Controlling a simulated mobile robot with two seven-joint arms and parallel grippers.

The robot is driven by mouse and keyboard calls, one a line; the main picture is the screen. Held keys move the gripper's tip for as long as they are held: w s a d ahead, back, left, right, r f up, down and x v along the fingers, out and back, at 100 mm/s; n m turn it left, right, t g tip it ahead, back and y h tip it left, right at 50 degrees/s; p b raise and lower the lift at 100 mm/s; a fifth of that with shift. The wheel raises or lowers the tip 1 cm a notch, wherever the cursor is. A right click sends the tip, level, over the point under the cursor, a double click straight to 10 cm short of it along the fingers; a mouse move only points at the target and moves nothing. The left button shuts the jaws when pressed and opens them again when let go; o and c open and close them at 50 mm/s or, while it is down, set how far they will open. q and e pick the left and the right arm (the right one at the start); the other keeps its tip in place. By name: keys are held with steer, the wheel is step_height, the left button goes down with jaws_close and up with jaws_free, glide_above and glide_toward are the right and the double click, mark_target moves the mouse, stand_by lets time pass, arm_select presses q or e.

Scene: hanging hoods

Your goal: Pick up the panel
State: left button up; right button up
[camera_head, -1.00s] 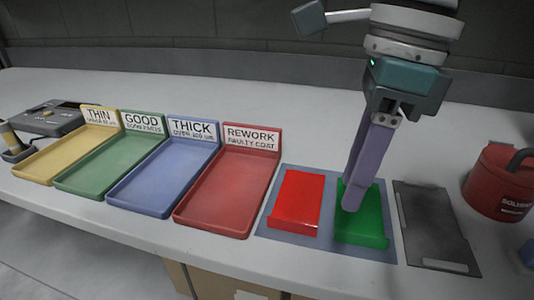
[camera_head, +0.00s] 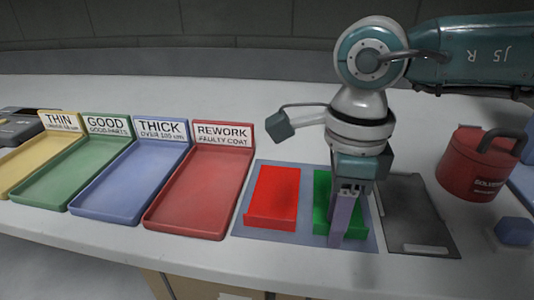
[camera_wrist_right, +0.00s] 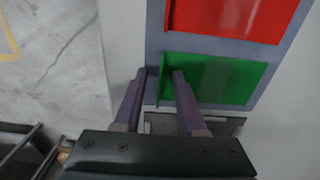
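Two bright panels lie side by side on a blue-grey mat (camera_head: 310,231). The red panel (camera_head: 274,194) is on the left, and the green panel (camera_head: 321,205) is on the right, partly hidden by my right gripper (camera_head: 339,240). Both have a raised lip along the front edge. In the right wrist view, my right gripper (camera_wrist_right: 160,72) is open. Its fingers stand either side of the lip of the green panel (camera_wrist_right: 215,80), with a gap visible; the red panel (camera_wrist_right: 232,15) is beyond. I cannot tell whether a finger touches. My left gripper is out of view.
A dark grey plate (camera_head: 418,212) lies right of the mat. A red solvent can (camera_head: 475,166) and a blue block (camera_head: 514,231) stand farther right. Left are labelled trays: yellow, green, blue and the red rework tray (camera_head: 205,190). The table's front edge is close to the mat.

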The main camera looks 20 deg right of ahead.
steer(key=shift+c, duration=0.3)
jaws_close()
stand_by(1.1)
